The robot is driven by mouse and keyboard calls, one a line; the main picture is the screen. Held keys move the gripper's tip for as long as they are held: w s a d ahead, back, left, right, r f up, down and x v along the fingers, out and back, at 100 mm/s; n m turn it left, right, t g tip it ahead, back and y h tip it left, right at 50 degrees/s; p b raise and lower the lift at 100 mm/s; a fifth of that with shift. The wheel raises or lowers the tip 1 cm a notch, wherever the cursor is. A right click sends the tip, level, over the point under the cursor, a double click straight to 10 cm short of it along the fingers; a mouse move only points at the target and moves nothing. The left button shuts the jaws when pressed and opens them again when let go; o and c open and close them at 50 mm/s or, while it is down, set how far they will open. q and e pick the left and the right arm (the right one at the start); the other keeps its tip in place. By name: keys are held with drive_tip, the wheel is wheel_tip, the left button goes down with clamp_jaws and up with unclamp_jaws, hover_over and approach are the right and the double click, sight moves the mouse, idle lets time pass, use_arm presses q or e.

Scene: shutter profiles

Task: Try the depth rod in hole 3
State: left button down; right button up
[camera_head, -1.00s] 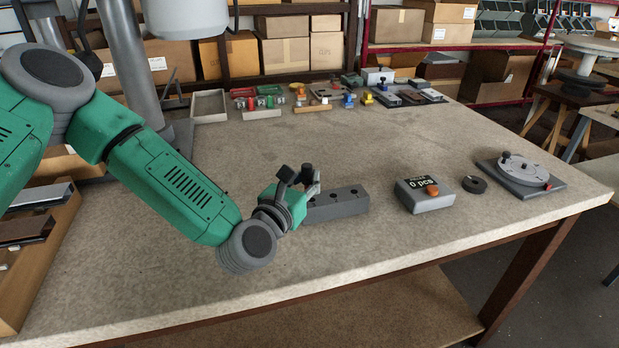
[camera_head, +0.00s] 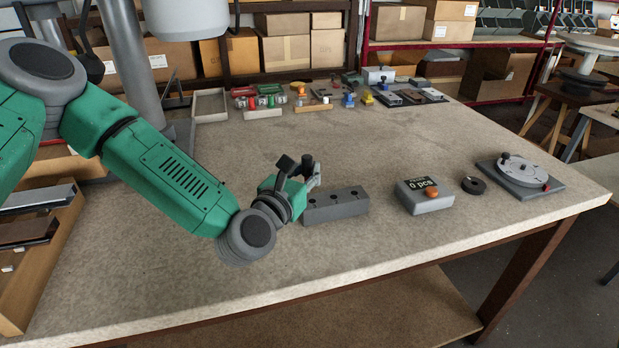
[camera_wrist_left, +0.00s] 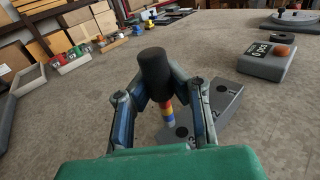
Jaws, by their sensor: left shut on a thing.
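The depth rod has a black handle (camera_wrist_left: 154,72) and a shaft with yellow, blue and red bands (camera_wrist_left: 168,110). My left gripper (camera_head: 308,174) is shut on it, with the fingers on either side below the handle in the left wrist view. The grey block with holes (camera_head: 337,208) lies on the table just right of and below the gripper; it also shows in the left wrist view (camera_wrist_left: 224,100). The banded shaft overlaps the block there, near one dark hole. I cannot tell whether its tip is inside a hole. My right gripper is out of view.
Right of the block are a grey counter box with an orange button (camera_head: 425,196), a black ring (camera_head: 473,185) and a round fixture on a dark plate (camera_head: 522,172). Coloured parts and trays (camera_head: 210,105) stand at the back. The table's middle is clear.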

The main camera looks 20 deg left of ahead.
sight(306, 158)
use_arm(q)
drive_tip(key=shift+r+p, duration=0.8)
drive_tip(key=shift+r, duration=0.95)
drive_tip(key=shift+f, duration=0.15)
drive_tip(key=shift+d+f+b, duration=0.2)
drive_tip(key=shift+f+b, duration=0.65)
drive_tip(key=shift+d+f+b, duration=0.15)
drive_tip(key=shift+f+b, duration=0.75)
drive_tip(key=shift+d+f+b, duration=0.2)
drive_tip(key=shift+f+b, duration=0.65)
drive_tip(key=shift+f+b, duration=1.3)
drive_tip(key=shift+b, duration=0.15)
drive_tip(key=shift+r, duration=0.15)
drive_tip(key=shift+r+p, duration=1.65)
drive_tip(key=shift+r, duration=1.3)
